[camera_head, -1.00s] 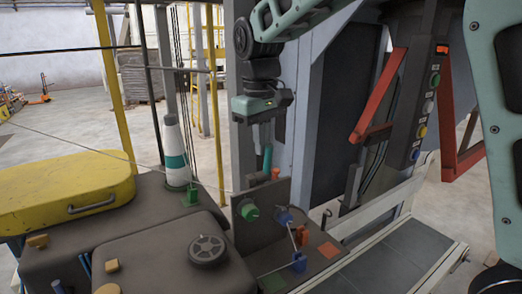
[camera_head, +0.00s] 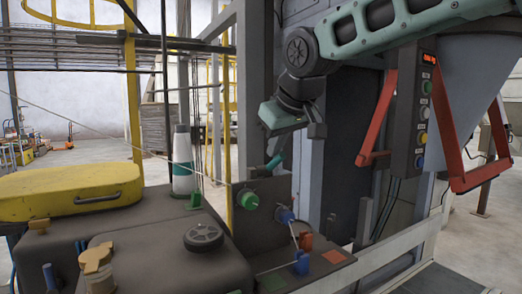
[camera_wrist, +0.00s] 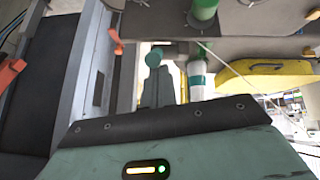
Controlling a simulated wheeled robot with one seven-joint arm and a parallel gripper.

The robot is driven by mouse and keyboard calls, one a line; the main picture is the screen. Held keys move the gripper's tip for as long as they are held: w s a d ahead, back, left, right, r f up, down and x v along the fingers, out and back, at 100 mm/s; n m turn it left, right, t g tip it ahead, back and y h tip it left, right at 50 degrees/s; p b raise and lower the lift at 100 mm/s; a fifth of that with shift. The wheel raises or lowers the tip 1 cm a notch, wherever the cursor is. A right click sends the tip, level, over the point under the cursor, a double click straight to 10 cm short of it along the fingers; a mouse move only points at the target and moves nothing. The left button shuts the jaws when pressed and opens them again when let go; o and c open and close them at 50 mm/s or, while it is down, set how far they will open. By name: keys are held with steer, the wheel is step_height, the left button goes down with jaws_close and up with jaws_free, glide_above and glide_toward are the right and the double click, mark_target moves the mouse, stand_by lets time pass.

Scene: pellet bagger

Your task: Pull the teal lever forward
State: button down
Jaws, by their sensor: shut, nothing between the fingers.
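The teal lever (camera_head: 274,161) stands behind the dark upright plate of the small control panel, its grip leaning up and to the right. My gripper (camera_head: 287,140) is shut and points down, right by the upper end of the lever. In the wrist view a round teal end (camera_wrist: 153,59), which looks like the lever's grip, shows close beyond the grey fingers (camera_wrist: 158,88). I cannot tell whether the fingers touch it. The lever's lower part is hidden behind the panel.
A red frame (camera_head: 386,115) and a button box (camera_head: 424,120) stand to the right.

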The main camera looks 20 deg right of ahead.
steer(key=shift+s+f, duration=0.2)
stand_by(0.5)
steer(key=s+r+p, duration=0.1)
steer(key=s+r, duration=0.3)
steer(key=r, duration=0.7)
steer(key=shift+s+a, duration=0.15)
steer(key=shift+s, duration=0.1)
steer(key=shift+f, duration=0.1)
